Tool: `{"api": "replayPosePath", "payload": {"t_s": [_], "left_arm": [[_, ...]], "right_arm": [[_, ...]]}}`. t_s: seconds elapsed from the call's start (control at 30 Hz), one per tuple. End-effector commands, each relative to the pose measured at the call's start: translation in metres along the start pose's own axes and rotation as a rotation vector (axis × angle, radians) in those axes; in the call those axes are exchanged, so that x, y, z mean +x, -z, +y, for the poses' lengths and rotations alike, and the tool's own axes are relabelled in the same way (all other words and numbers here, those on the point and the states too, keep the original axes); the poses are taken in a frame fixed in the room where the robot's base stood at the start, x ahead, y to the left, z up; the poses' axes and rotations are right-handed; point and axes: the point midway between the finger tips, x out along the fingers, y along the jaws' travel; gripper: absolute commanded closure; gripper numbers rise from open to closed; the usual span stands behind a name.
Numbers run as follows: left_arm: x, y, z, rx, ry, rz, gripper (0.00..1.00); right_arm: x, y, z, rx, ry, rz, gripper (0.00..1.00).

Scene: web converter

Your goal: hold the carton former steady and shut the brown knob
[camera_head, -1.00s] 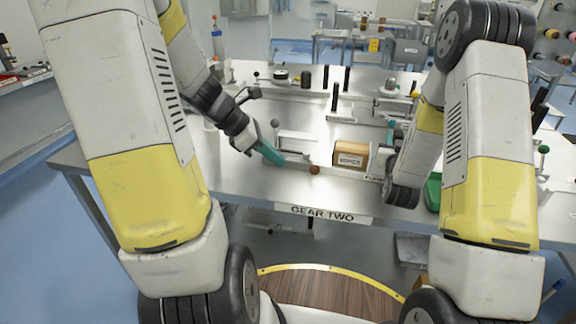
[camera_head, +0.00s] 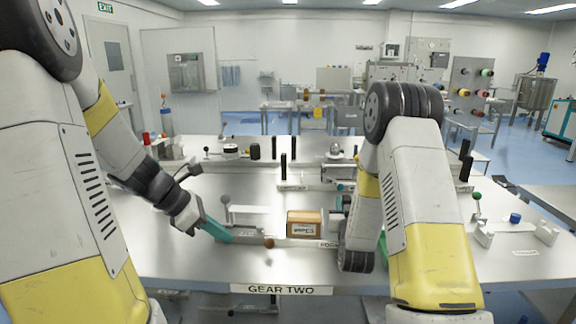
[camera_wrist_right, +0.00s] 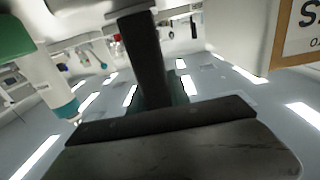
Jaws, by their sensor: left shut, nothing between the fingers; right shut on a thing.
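The carton former (camera_head: 292,242) is a low metal fixture near the table's front edge, with a brown carton (camera_head: 304,224) in it. The round brown knob (camera_head: 269,243) is at its front, left of the carton. My left gripper (camera_head: 220,232) has teal fingers, shut and empty, pointing down right, a short gap left of the knob. My right gripper is largely hidden behind its own arm, just right of the carton. In the right wrist view, a dark upright part (camera_wrist_right: 145,60) stands at the fingers; the carton's edge (camera_wrist_right: 285,35) shows upper right. The gripped spot is unclear.
A sign reading GEAR TWO (camera_head: 290,289) is on the table's front edge. Black posts (camera_head: 283,168) and other fixtures stand farther back. A green-knobbed lever (camera_head: 477,197) and a blue knob (camera_head: 515,218) are on the right. The table front left of the former (camera_head: 180,262) is bare.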

Motion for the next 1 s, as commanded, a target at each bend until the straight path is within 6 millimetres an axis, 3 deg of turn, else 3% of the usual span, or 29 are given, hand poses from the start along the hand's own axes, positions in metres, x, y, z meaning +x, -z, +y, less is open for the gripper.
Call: {"api": "replayPosePath", "payload": {"t_s": [0.03, 0.3, 0.33, 0.47, 0.77, 1.0], "left_arm": [[0.0, 0.0, 0.0, 0.0, 0.0, 0.0, 1.0], [0.0, 0.0, 0.0, 0.0, 0.0, 0.0, 1.0], [0.0, 0.0, 0.0, 0.0, 0.0, 0.0, 1.0], [0.0, 0.0, 0.0, 0.0, 0.0, 0.0, 1.0], [0.0, 0.0, 0.0, 0.0, 0.0, 0.0, 1.0], [0.0, 0.0, 0.0, 0.0, 0.0, 0.0, 1.0]], "right_arm": [[-0.003, -0.007, 0.0, -0.001, 0.0, -0.022, 1.0], [-0.003, -0.005, 0.0, -0.001, 0.001, -0.021, 1.0], [-0.003, -0.005, 0.0, -0.001, 0.001, -0.021, 0.75], [-0.002, -0.003, 0.0, -0.001, 0.001, -0.016, 0.51], [-0.002, 0.0, 0.0, 0.0, 0.001, -0.008, 0.51], [-0.032, -0.001, -0.001, 0.0, 0.002, -0.012, 0.51]]}}
